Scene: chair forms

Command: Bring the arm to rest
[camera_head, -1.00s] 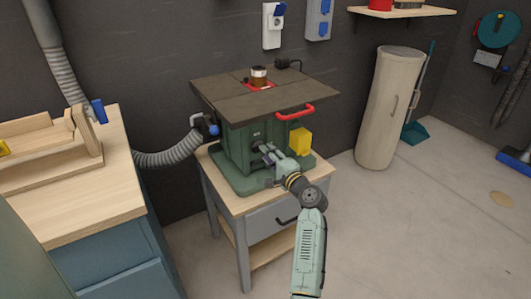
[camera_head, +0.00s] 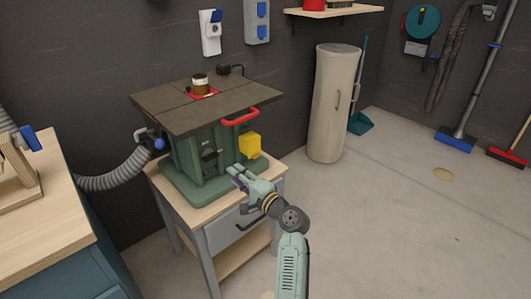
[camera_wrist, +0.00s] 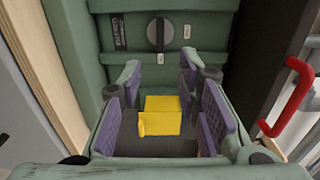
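My gripper (camera_head: 238,172) is in front of the green router-table machine (camera_head: 190,160), low on its front side. In the wrist view my gripper (camera_wrist: 162,100) has its two purple-padded fingers spread apart, with nothing held between the pads. A yellow box (camera_wrist: 160,115) shows between the fingers there, beyond them; in the head view the yellow box (camera_head: 250,145) is on the right of the machine. A dark round knob (camera_wrist: 160,34) on the green panel lies ahead of the fingers. My arm reaches up from the bottom of the head view.
A red handle (camera_head: 240,116) sticks out from the dark tabletop (camera_head: 160,110) above my gripper. The machine stands on a grey wooden stand (camera_head: 235,225) with a drawer. A workbench (camera_head: 40,225) is at left. A beige cylinder (camera_head: 333,105) stands behind. The floor at right is open.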

